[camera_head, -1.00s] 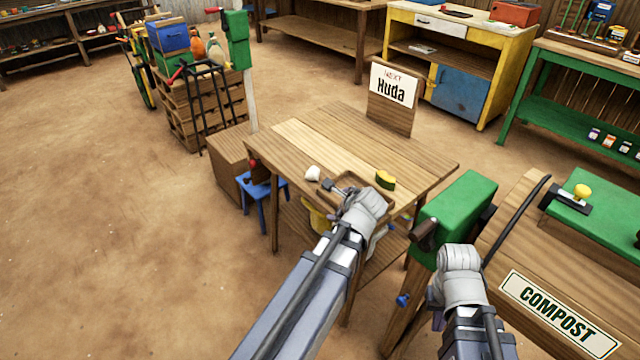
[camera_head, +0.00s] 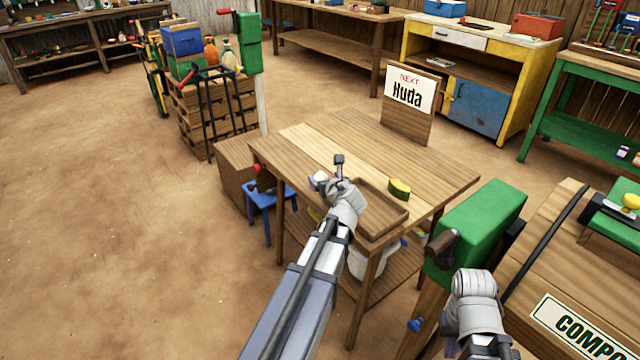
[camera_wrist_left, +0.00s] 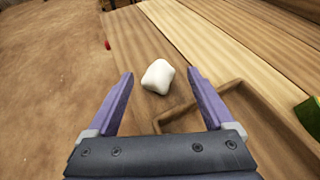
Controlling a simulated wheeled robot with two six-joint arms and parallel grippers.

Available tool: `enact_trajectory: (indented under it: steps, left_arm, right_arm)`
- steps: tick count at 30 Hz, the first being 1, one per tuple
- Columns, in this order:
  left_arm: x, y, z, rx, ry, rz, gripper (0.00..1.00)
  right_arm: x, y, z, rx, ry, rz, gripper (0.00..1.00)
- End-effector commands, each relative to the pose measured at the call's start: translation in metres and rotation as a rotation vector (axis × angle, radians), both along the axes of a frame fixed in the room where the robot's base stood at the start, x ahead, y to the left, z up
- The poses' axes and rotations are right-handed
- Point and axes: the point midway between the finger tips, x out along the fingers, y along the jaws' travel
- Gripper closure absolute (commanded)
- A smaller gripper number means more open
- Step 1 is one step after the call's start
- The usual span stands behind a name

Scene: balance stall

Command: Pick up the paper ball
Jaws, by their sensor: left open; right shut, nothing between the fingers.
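The paper ball (camera_wrist_left: 158,76), white and crumpled, lies on the wooden table. In the left wrist view it sits ahead of and between the purple fingers of my left gripper (camera_wrist_left: 157,102), apart from both. My left gripper is open and empty. In the head view my left gripper (camera_head: 329,171) is over the table's left part, and the ball is largely hidden at it. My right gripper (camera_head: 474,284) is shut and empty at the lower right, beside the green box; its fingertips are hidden.
A shallow wooden tray (camera_head: 394,219) lies right of the ball, its rim near my left gripper's right finger. A yellow-green object (camera_head: 399,188) is at the tray's far side. A "Huda" sign (camera_head: 407,92) stands at the back. A green box (camera_head: 480,222) is on the right.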

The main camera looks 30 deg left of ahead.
Motion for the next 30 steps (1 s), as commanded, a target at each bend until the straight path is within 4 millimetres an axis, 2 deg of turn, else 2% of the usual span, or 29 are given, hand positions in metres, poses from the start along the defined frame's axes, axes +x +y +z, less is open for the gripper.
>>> enact_trajectory:
  steps: [5,15,21,23,30]
  left_arm:
    - [0.004,0.005,-0.005,0.000,0.000,0.000,0.14]
    - [0.030,0.036,-0.023,-0.002,0.000,0.002,0.14]
    - [0.029,0.036,-0.022,-0.001,0.000,0.000,0.14]
    - [0.029,0.036,-0.022,-0.001,0.000,0.000,0.18]
    - [0.029,0.036,-0.022,-0.001,0.000,0.000,0.45]
  right_arm:
    - [0.000,0.000,-0.005,0.000,0.000,0.000,1.00]
    - [0.000,0.000,-0.023,0.000,0.000,0.000,1.00]
    - [0.000,0.000,-0.022,0.000,0.000,0.000,1.00]
    - [0.000,0.000,-0.022,0.000,0.000,0.000,1.00]
    - [0.000,0.000,-0.022,0.000,0.000,0.000,1.00]
